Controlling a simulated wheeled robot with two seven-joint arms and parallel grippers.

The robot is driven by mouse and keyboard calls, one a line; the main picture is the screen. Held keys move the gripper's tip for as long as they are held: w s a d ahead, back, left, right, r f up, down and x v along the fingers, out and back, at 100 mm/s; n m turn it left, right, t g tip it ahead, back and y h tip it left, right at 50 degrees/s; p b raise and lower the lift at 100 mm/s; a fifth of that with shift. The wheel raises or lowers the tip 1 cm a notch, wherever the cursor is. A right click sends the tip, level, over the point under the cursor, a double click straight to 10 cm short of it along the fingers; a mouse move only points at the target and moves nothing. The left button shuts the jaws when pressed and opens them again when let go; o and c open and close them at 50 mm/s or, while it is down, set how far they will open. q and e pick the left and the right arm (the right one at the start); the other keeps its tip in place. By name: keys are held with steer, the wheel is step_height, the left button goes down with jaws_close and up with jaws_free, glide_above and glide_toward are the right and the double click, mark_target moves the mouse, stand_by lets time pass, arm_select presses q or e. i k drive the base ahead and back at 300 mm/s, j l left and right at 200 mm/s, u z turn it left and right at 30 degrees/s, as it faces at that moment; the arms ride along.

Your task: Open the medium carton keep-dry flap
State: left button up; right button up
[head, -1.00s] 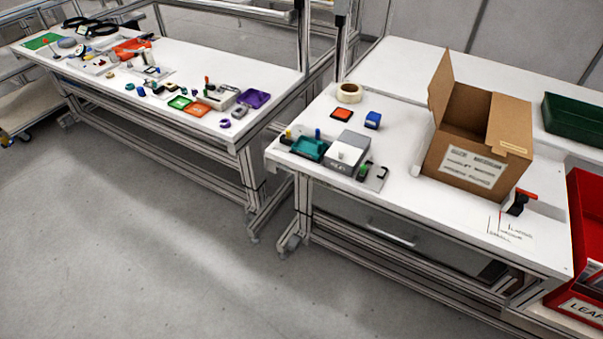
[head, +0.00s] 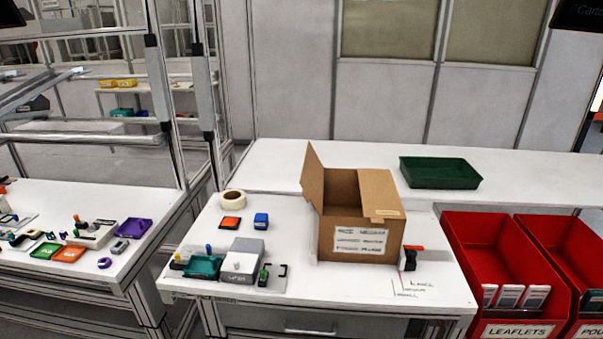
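A brown cardboard carton (head: 335,240) stands on the white table in the middle of the head view, with a printed label on its front. Its left flap (head: 312,178) stands up and tilts outward. Its right flap (head: 381,194) lies at the top, with a small pale label on its front edge, and covers the right part of the opening. The carton's inside shows dark between the two flaps. I cannot read which marking each flap bears. Neither of my grippers is in view.
A tape roll (head: 233,200), blue block (head: 261,220), teal tray (head: 203,266) and grey device (head: 244,258) lie left of the carton. An orange-and-black tool (head: 410,258) stands at its right. Red bins (head: 497,255) stand to the right. A green tray (head: 440,173) sits behind.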

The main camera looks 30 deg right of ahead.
mark_target(379, 198)
steer(key=z, duration=1.3)
